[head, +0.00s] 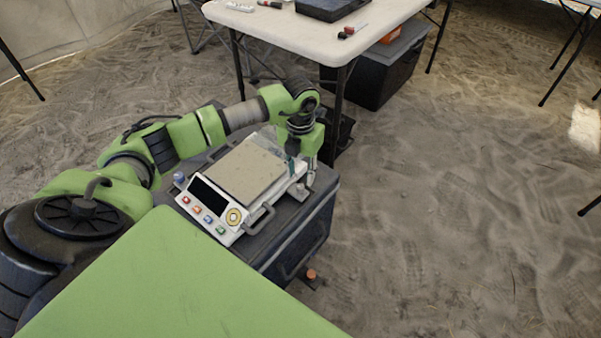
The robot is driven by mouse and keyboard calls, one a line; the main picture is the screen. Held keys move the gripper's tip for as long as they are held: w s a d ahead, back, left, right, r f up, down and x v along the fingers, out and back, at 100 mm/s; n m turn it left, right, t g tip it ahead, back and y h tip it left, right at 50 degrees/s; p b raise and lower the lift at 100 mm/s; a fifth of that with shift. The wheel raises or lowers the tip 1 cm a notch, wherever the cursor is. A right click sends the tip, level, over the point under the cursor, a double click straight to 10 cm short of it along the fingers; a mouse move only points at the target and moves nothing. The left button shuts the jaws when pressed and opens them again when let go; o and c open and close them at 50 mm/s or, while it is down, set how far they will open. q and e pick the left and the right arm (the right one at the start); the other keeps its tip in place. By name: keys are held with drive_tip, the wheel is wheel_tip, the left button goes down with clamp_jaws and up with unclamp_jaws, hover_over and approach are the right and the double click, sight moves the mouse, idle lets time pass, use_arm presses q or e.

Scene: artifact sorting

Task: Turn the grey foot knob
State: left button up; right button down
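A white weighing scale (231,227) with a beige square pan (245,171), a dark display and coloured buttons sits on a dark case. A small blue-grey knob (180,178) stands at its left corner. At the right corner, a grey foot piece (299,192) sticks out; any knob on it is largely hidden by my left gripper (310,178). That gripper points down at this corner, with its fingers at or close to the foot piece. Whether they touch or grip it is too small to tell. My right gripper is out of view.
The dark case (302,240) under the scale stands on sandy ground. A white table (300,32) with a dark tray is behind, with a black bin (378,76) beneath it. A small orange-topped item (311,274) is by the case. Open sand lies to the right.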

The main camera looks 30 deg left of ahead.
sight(300, 186)
use_arm(q)
wheel_tip(300, 186, up, 7)
idle(0.3)
drive_tip(key=shift+r, duration=0.1)
